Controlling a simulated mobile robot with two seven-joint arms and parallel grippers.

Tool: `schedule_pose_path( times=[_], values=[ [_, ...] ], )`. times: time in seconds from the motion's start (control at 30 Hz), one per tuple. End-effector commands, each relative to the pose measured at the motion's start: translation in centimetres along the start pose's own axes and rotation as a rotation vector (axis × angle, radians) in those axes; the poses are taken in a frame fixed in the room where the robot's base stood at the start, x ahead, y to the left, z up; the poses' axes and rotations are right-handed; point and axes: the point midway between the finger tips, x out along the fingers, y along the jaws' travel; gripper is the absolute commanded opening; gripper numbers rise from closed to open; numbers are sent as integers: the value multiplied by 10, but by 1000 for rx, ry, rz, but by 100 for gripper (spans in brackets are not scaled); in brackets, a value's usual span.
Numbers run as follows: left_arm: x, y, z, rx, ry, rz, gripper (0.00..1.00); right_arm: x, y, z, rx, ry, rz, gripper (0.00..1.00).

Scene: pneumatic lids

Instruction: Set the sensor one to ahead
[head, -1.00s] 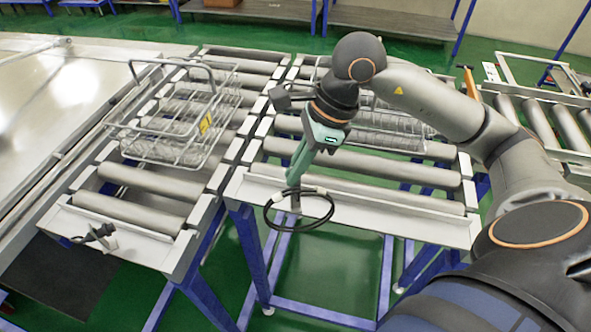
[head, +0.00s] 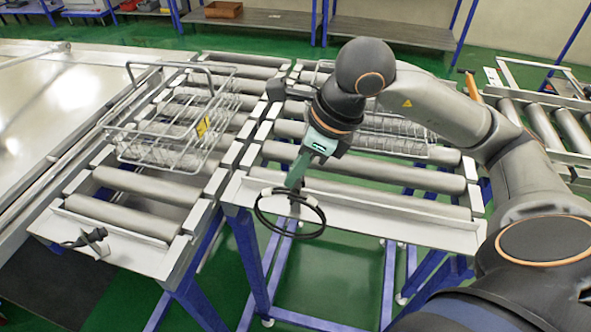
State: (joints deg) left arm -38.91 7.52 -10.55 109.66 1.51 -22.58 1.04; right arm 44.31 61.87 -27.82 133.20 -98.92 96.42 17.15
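My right gripper (head: 294,181) reaches down with its green fingers to the front edge of the right roller conveyor (head: 370,222). A black cable loop (head: 262,224) hangs there, on a small sensor mount mostly hidden behind the fingertips. The fingers look close together at the mount, but I cannot tell whether they are shut on it. A second small dark sensor (head: 86,238) sits on a bracket at the front edge of the left roller conveyor (head: 120,241). I cannot tell from any label which is sensor one. My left gripper is not in view.
A wire basket (head: 150,145) with a yellow tag stands on the left conveyor. Another wire basket (head: 405,140) is partly behind my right arm. A metal table (head: 60,105) lies at far left. Shelves with a brown box (head: 223,10) stand at the back.

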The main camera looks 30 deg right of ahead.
Motion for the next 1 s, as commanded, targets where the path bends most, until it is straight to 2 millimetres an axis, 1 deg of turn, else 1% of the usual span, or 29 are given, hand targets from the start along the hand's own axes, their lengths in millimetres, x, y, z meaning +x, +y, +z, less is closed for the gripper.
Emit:
schedule_pose_path(
  times=[0.2, 0.23, 0.3, 0.5, 0.7, 0.8, 0.87, 0.97, 1.0],
  values=[
    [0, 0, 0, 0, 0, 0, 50, -1, -1, 0, 0, -2, -2, 0],
    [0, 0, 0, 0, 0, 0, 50, -1, -1, 0, 0, -2, -2, 6],
    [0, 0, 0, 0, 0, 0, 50, -1, -1, 0, 0, -2, -2, 14],
    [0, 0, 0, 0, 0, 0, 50, 0, 0, 0, -1, -1, -1, 35],
    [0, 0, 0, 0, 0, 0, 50, 0, 0, 0, -1, 0, 0, 35],
    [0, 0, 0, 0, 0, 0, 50, -4, 0, 0, -1, -1, -1, 35],
    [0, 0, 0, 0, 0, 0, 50, -10, -1, 1, -1, -3, -2, 35],
    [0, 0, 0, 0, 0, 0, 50, -26, -1, 1, -2, -4, -5, 35],
    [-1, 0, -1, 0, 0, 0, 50, -34, -1, 1, -1, -5, -6, 35]
  ],
)
